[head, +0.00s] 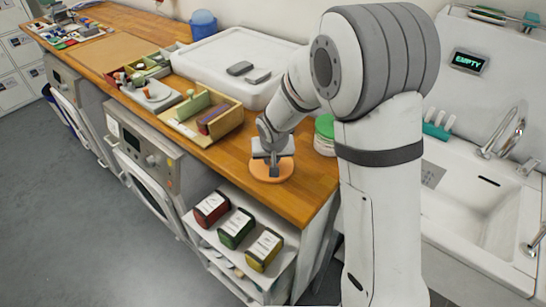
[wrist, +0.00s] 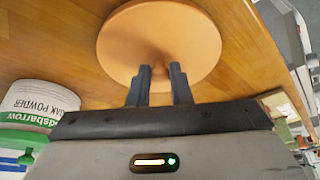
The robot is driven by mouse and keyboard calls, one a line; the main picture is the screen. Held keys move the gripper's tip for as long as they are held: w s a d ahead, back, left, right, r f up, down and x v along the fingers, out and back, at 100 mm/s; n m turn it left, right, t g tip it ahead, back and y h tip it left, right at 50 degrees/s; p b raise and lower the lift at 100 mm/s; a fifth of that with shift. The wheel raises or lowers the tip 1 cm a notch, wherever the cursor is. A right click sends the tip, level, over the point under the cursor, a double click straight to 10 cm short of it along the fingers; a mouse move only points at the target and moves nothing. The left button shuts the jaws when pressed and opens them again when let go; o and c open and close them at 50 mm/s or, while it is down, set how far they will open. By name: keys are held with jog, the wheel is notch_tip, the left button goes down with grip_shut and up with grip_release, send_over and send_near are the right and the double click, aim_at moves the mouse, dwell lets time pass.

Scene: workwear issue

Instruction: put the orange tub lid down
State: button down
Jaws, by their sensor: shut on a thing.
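The orange tub lid (head: 271,170) is a round disc at the near right part of the wooden counter (head: 310,178). In the wrist view the lid (wrist: 158,25) shows its face with a small knob at its middle. My gripper (wrist: 158,75) is shut on the lid by this knob. In the head view my gripper (head: 273,165) points down at the lid. The lid looks flat and very near the wood; I cannot tell whether it touches it.
A white tub with a green lid (head: 325,128) stands right of my gripper. An open wooden box (head: 228,112) is to the left, and a large white tray (head: 205,60) is behind. Red, green and yellow tins (head: 237,228) stand on a shelf below the counter's front edge. A sink (head: 485,205) is at right.

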jog(key=shift+s+r, duration=0.1)
jog(key=c, duration=1.3)
grip_release()
jog(key=shift+r, duration=0.15)
jog(key=a+v, duration=0.1)
jog(key=v, duration=1.1)
jog(key=shift+m+g+h, duration=0.3)
jog(key=shift+m+g, duration=0.4)
jog(key=s+d+r, duration=0.1)
jog(key=s+d, duration=0.4)
jog(key=s, duration=0.2)
jog(key=s+d+r, duration=0.1)
jog(key=s+d, duration=0.5)
jog(key=s, duration=0.1)
jog(key=s+d+r, duration=0.2)
jog(key=s+d, duration=0.4)
jog(key=s, duration=0.1)
jog(key=shift+s+b, duration=0.15)
jog(key=shift+b, duration=0.2)
